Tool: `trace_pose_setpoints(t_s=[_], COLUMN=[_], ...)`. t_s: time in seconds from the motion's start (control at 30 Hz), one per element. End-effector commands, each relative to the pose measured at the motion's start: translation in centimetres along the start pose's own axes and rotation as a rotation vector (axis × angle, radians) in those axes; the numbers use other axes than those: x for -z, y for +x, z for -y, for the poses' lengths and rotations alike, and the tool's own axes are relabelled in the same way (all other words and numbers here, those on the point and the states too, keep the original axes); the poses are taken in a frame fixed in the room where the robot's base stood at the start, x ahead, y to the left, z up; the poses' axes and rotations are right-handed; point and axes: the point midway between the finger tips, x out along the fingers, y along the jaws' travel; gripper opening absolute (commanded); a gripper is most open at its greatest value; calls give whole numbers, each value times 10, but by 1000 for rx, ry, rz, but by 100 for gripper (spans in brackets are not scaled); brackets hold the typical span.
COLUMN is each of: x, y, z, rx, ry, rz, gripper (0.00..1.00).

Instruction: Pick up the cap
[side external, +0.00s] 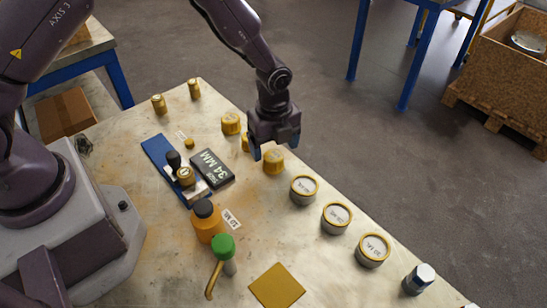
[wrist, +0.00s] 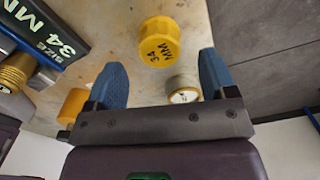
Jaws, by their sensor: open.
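A yellow cap (wrist: 159,42) marked 34 MM lies on the table just ahead of my fingers in the wrist view. Another yellow piece (wrist: 73,105) is partly behind the left finger. In the side view, yellow caps (side external: 230,123) and (side external: 274,161) stand in a row by the table edge, with one between them mostly hidden by my gripper. My gripper (side external: 275,146) is open and empty, its blue fingertips above this row. I cannot tell its exact height.
A sign reading 34 MM (side external: 213,168) stands beside a blue fixture (side external: 155,149) holding a brass-topped vessel (side external: 185,175). Labelled round pieces (side external: 336,217) continue the row towards the lower right.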

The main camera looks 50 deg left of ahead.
Motion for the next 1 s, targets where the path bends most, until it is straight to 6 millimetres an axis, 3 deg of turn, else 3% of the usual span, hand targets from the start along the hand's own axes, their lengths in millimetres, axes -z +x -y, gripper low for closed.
trace_pose_setpoints(t_s=[0.23,0.53,0.77,1.0], x=[-1,-1,-1,-1], y=[37,42,42,42], z=[0,0,0,0], rx=[-3,0,-1,-1], ry=[1,0,0,0], rz=[0,0,0,0], gripper=[78,78,27,25])
